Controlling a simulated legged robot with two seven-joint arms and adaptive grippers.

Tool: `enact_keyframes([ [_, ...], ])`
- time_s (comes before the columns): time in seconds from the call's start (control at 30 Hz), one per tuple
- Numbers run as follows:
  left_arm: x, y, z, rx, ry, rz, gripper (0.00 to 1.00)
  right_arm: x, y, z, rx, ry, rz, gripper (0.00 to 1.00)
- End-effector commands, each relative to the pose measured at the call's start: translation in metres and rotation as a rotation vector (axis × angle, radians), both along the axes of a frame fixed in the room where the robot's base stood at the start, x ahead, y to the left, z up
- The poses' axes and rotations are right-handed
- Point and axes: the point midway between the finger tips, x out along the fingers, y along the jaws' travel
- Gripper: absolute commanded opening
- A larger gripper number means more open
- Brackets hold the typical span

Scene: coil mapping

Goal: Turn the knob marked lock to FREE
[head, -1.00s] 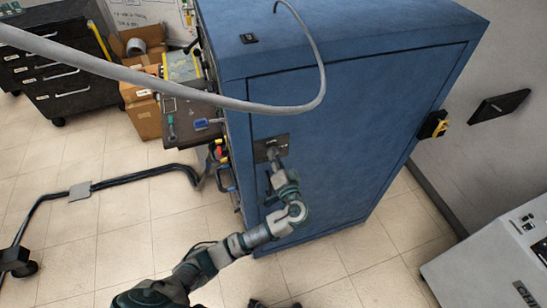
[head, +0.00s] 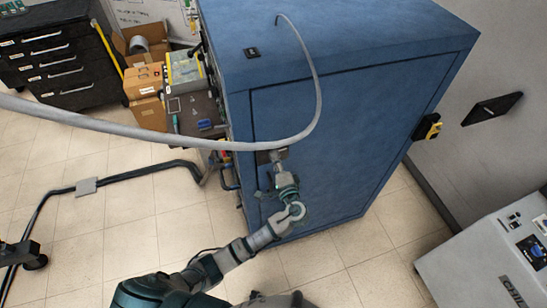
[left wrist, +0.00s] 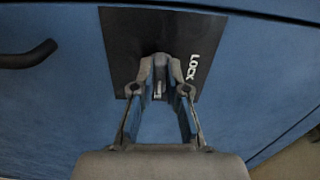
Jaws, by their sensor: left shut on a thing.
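The lock plate is a black panel (left wrist: 125,45) on the blue cabinet door, with white LOCK lettering (left wrist: 193,67) that runs nearly upright in the left wrist view. My left gripper (left wrist: 160,72) is at the middle of this plate, its fingers shut on the knob (left wrist: 158,89). Only a small light sliver of the knob shows between the fingers, so its pointing direction cannot be told. In the head view my left gripper (head: 278,156) meets the door's upper left, covering much of the plate (head: 263,157). No FREE mark is readable. My right gripper is not in view.
A grey cable (head: 180,138) hangs across the front of the blue cabinet (head: 350,130), just above my left gripper. A dark handle (left wrist: 30,55) is left of the plate. A cart with boxes stands left, a pale console (head: 490,265) at lower right.

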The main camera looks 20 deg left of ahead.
Motion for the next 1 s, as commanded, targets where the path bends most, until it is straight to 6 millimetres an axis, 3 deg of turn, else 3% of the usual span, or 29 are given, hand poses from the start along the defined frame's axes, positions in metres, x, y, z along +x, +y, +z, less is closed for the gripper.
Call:
enact_keyframes([
  [0.57,0.0002,-0.0046,-0.0022,0.035,0.029,-0.014,0.0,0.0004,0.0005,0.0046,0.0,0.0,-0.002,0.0],
  [0.6,0.0003,-0.0046,-0.0023,0.035,0.029,-0.014,0.16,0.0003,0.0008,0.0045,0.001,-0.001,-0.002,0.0],
  [0.7,0.0002,-0.0038,-0.0021,0.035,0.028,-0.011,0.39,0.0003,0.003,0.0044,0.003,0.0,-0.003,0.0],
  [1.0,-0.0015,-0.0002,-0.0014,0.033,0.026,-0.006,0.39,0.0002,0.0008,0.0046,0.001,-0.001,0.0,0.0],
])
